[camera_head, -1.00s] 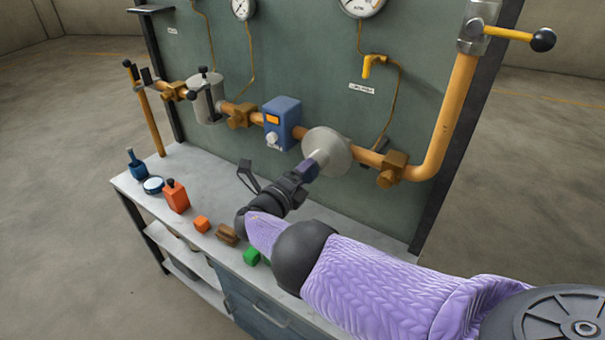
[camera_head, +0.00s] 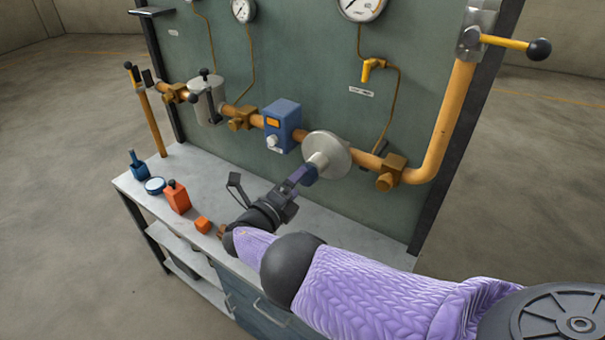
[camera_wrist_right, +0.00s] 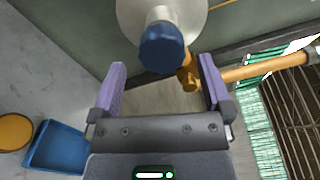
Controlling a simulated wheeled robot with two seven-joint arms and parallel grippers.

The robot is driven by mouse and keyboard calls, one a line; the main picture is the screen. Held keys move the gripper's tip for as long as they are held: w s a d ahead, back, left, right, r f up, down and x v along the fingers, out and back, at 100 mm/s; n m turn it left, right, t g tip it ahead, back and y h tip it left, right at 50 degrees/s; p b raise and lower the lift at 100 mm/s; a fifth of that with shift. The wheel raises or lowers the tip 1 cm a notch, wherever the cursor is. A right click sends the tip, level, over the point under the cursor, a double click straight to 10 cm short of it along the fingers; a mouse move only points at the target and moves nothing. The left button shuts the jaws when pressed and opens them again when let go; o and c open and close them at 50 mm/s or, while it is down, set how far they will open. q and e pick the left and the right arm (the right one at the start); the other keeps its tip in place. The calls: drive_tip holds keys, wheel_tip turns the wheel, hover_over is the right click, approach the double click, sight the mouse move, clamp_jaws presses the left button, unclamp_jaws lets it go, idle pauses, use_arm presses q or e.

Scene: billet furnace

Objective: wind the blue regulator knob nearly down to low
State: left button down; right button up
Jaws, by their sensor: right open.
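The blue regulator knob (camera_wrist_right: 162,48) sits on the end of the stem of the round grey regulator (camera_head: 334,150). In the head view the knob (camera_head: 308,176) shows partly behind my right gripper's fingers. My right gripper (camera_head: 294,182) is open and points at the knob from the front left. In the right wrist view the knob lies between and just beyond the two purple fingers (camera_wrist_right: 160,85), apart from both, with nothing held. My left gripper is not in view.
An orange pipe (camera_head: 440,130) runs along the green panel, with a blue box (camera_head: 282,125) left of the regulator. A grey bench (camera_head: 210,190) stands below, with an orange bottle (camera_head: 177,197) and an orange block (camera_head: 202,225).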

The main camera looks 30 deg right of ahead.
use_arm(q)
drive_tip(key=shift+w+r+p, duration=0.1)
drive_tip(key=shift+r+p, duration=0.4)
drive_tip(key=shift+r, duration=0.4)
use_arm(e)
drive_tip(key=v, duration=0.6)
drive_tip(key=shift+s+a, duration=0.2)
drive_tip(key=shift+a, duration=0.1)
